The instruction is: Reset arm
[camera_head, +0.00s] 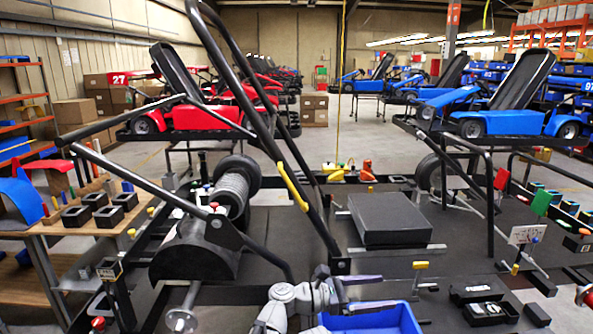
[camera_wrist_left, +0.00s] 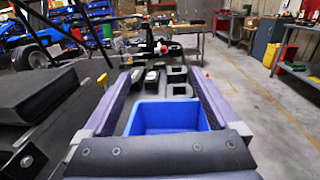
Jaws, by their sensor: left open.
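My left gripper (camera_head: 372,292) comes in at the bottom middle of the head view, its two purple-grey fingers spread apart and pointing right. In the left wrist view the same gripper (camera_wrist_left: 160,82) shows its fingers wide apart with nothing held between them. A blue bin (camera_head: 408,320) lies just below and beside the fingers in the head view. In the left wrist view the blue bin (camera_wrist_left: 165,115) shows between the fingers, beyond the palm; I cannot tell if they touch. My right gripper is not in view.
A black tubular frame (camera_head: 265,130) rises left of the gripper. A black box (camera_head: 390,217) sits on the dark bench behind it. Small black trays (camera_head: 485,305) lie to the right. Red (camera_head: 190,115) and blue (camera_head: 500,115) karts stand farther back.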

